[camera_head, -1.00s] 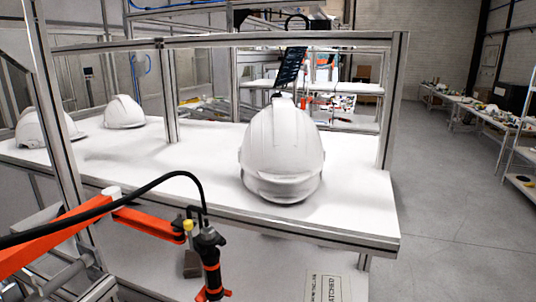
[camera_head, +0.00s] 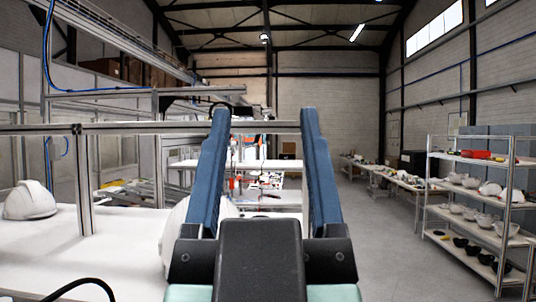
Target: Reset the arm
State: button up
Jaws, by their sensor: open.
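My gripper (camera_head: 264,120) stands upright in the middle of the head view, close to the camera. Its two blue fingers point up and are wide apart, with nothing between them but the distant background. A white helmet shell (camera_head: 174,238) sits on the white table behind the left finger, which hides most of it. Another white helmet shell (camera_head: 30,201) rests farther left on the same table.
The white table (camera_head: 110,255) with its metal frame fills the lower left. A black cable (camera_head: 85,284) curves at the bottom left. A shelf rack (camera_head: 478,207) with helmet shells stands at the right. Open grey floor (camera_head: 385,250) lies between.

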jog(key=shift+s+d+r+t, duration=0.2)
jog(key=shift+s+r+t, duration=0.1)
jog(key=shift+s+r, duration=0.15)
jog(key=shift+w, duration=0.1)
notch_tip(320, 180, down, 11)
jog(key=b, duration=1)
jog(key=shift+r, duration=0.2)
jog(key=shift+a, duration=0.1)
